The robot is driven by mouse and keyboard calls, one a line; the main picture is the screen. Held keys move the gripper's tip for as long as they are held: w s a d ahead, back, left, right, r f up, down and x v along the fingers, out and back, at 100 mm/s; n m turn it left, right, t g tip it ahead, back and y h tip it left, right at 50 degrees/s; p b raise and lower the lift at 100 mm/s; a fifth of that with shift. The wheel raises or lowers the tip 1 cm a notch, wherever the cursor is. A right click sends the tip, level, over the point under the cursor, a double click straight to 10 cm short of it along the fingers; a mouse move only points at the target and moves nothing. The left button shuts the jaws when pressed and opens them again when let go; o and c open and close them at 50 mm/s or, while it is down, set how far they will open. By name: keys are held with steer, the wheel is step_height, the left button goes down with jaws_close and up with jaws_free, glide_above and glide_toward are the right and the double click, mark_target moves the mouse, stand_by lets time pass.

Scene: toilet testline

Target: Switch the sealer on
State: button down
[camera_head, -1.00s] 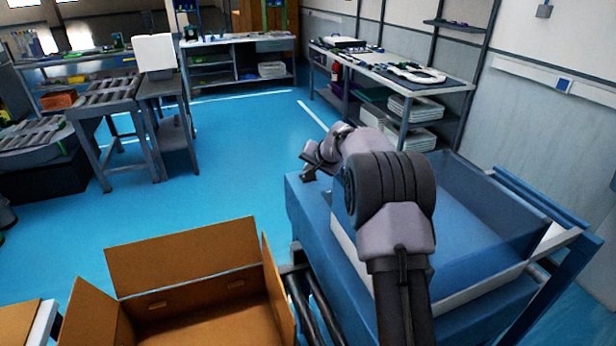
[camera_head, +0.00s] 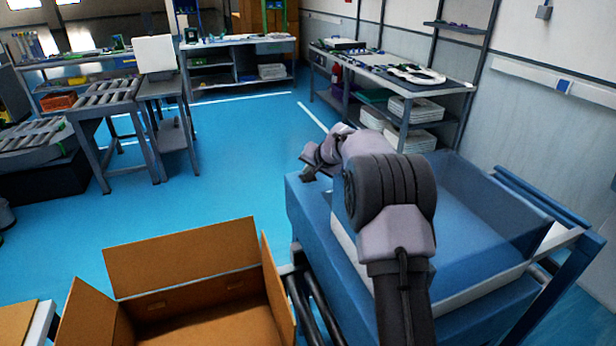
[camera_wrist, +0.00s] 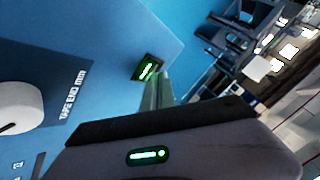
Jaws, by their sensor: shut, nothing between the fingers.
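The sealer (camera_head: 312,232) is the blue machine at the lower right of the head view, beneath my arm. In the wrist view its blue panel (camera_wrist: 115,28) carries a small dark switch (camera_wrist: 149,69) with green lit marks. A pale knob (camera_wrist: 18,106) on a dark plate reading "TAPE END mm" is at the left. My gripper (camera_wrist: 157,88) is shut and empty, its narrow fingers pointing at the switch. The tips are at or very near it; I cannot tell whether they touch. In the head view my gripper (camera_head: 309,172) is at the sealer's far left corner.
An open cardboard box (camera_head: 185,262) stands left of the sealer, beside rollers (camera_head: 318,300). A workbench (camera_head: 395,72) with stacked trays is behind, near the right wall. Conveyor stands (camera_head: 108,92) are at the left. Blue floor (camera_head: 235,150) between them is clear.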

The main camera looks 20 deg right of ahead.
steer(key=shift+r, duration=0.3)
step_height(320, 180, up, 6)
steer(key=p, duration=0.4)
